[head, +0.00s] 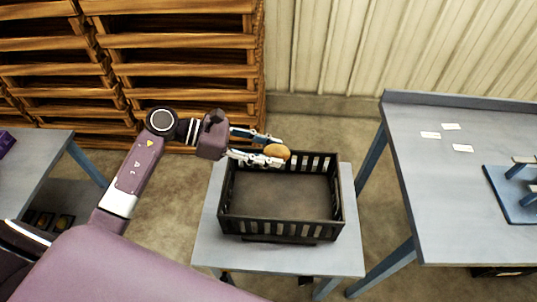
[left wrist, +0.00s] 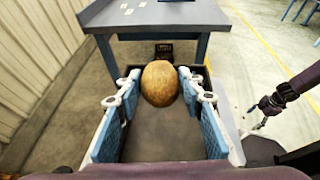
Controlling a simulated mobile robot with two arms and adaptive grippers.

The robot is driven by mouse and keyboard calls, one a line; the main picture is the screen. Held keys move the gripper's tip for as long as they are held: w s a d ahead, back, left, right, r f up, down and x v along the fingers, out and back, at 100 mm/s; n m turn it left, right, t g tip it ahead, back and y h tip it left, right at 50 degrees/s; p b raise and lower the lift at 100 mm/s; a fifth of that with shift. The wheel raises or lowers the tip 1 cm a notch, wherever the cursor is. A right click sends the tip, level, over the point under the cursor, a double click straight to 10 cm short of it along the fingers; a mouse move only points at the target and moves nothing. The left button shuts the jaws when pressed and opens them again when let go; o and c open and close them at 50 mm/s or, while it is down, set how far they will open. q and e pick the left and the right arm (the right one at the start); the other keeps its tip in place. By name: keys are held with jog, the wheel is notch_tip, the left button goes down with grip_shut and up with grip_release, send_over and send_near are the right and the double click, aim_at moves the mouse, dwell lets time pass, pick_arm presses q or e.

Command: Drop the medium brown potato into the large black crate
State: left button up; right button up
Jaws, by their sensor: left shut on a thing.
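The medium brown potato (head: 277,152) is held between the fingertips of my left gripper (head: 268,148), over the back rim of the large black crate (head: 282,230) in the head view. The crate is slatted, open at the top and stands on a small grey table; its visible floor looks empty. In the left wrist view the potato (left wrist: 160,83) sits between the two blue finger pads of the left gripper (left wrist: 158,92), with the crate's dark floor (left wrist: 160,135) below.
The small grey table (head: 207,238) carries the crate. A larger grey table (head: 440,190) with white cards (head: 451,126) and a blue rack (head: 515,195) stands at the right. Wooden crates (head: 180,60) are stacked at the back left. Another grey table (head: 40,165) is at the left.

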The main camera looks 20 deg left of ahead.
pick_arm(q)
jog(key=shift+w+d+f+b, duration=0.15)
jog(key=shift+f+b, duration=0.05)
jog(key=shift+f, duration=0.25)
jog(key=shift+w+d+f+b, duration=0.1)
jog(key=shift+d+f+b, duration=0.05)
jog(key=shift+f, duration=0.3)
notch_tip(320, 180, down, 5)
jog(key=shift+a+r+b, duration=0.15)
jog(key=shift+b, duration=0.7)
pick_arm(e)
jog(key=f, duration=0.1)
jog(key=s+f, duration=0.1)
jog(key=f, duration=0.1)
jog(key=shift+s, duration=0.15)
jog(key=shift+d, duration=0.1)
pick_arm(q)
jog(key=o, duration=1)
jog(key=shift+o, duration=1.3)
pick_arm(e)
jog(key=shift+d, duration=0.45)
jog(key=shift+s+d, duration=0.1)
